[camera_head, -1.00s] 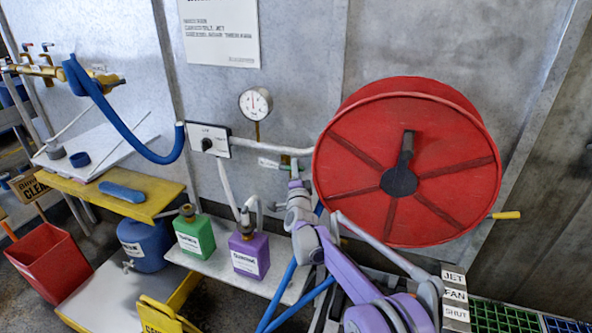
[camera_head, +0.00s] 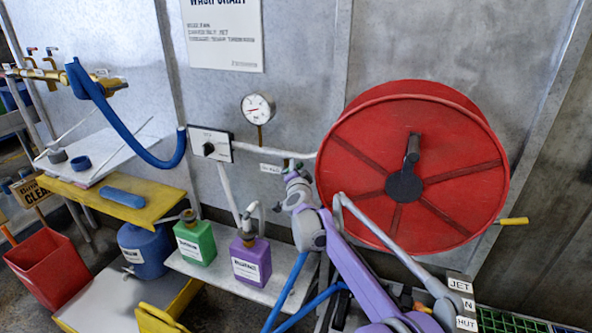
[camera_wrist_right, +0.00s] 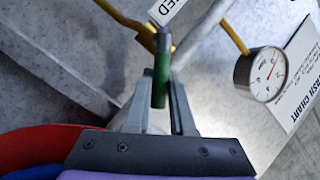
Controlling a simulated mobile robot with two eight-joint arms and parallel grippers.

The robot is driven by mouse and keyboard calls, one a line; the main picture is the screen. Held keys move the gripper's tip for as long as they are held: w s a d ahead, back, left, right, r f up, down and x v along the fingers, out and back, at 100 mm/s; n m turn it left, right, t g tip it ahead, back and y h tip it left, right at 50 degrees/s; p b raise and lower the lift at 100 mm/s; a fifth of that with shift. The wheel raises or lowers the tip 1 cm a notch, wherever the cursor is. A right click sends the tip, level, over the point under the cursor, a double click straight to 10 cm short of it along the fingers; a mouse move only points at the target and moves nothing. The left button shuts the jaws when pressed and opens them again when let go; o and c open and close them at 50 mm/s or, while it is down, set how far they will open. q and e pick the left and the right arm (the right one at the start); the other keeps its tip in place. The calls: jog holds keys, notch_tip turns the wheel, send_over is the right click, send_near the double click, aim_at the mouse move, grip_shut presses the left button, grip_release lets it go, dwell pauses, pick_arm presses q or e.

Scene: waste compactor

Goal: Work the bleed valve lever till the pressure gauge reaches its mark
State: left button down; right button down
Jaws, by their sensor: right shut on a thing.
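The pressure gauge (camera_head: 258,107) is a round white dial on the wall, left of the red reel, with its needle pointing left. It also shows in the right wrist view (camera_wrist_right: 266,75), where the marks are too small to read. The bleed valve lever has a green handle (camera_wrist_right: 161,80), seen in the right wrist view below a white tag. My right gripper (camera_wrist_right: 160,104) is shut on this handle, one finger on each side. In the head view my right gripper (camera_head: 293,170) is at the pipe below the gauge and hides the lever. My left gripper is not in view.
A purple container (camera_head: 250,262) and a green container (camera_head: 195,242) sit on the shelf below. A white pipe (camera_head: 262,150) runs along the wall to the selector panel (camera_head: 210,144).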

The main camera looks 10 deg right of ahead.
jog(key=c, duration=0.8)
grip_release()
jog(key=shift+o, duration=0.2)
jog(key=s+a, duration=0.1)
jog(key=s, duration=0.9)
jog(key=shift+s+a+r, duration=0.35)
jog(key=shift+r, duration=0.1)
